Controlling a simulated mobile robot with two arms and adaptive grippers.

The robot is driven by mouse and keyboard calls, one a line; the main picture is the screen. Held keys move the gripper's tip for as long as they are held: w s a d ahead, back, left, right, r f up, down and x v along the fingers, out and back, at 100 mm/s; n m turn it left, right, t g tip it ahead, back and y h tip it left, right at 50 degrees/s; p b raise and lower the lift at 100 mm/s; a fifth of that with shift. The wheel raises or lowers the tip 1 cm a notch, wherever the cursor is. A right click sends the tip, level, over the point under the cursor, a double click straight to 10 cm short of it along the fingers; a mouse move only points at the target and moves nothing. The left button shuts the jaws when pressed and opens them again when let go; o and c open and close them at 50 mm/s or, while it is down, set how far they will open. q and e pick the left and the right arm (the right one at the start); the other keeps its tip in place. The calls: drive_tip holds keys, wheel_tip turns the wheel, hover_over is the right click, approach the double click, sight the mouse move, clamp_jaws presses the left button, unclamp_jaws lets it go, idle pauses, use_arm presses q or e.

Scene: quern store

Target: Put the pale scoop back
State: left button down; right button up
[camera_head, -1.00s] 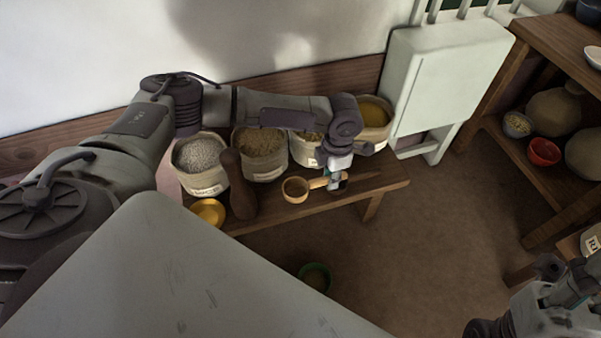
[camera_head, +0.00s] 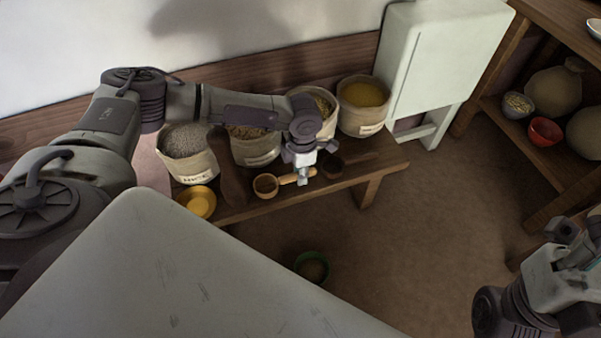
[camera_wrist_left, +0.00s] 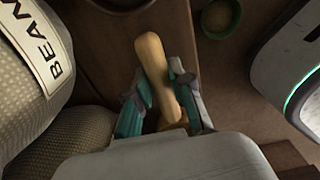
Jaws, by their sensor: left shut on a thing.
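The pale scoop has a round wooden bowl (camera_head: 265,186) and a pale handle, and it shows at the bench's front part in the head view. My left gripper (camera_head: 303,178) is shut on its handle, to the right of the bowl. In the left wrist view the handle (camera_wrist_left: 153,62) stands between the two fingers (camera_wrist_left: 160,105); the scoop's bowl is mostly hidden there. I cannot tell whether the scoop touches the bench (camera_head: 375,172). A dark round cup or scoop (camera_head: 333,167) is just right of the gripper. My right gripper (camera_head: 577,243) is at the lower right, apart from everything; its opening is unclear.
Several labelled sacks, such as the grey-filled one (camera_head: 188,155) and the yellow-filled one (camera_head: 363,105), line the bench's back. A dark upright wooden piece (camera_head: 234,185) and a yellow bowl (camera_head: 197,202) are at left. A green bowl (camera_head: 312,267) is on the floor; a shelf (camera_head: 500,120) is at right.

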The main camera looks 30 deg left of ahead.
use_arm(q)
drive_tip(key=shift+f, duration=0.15)
drive_tip(key=c, duration=1)
unclamp_jaws()
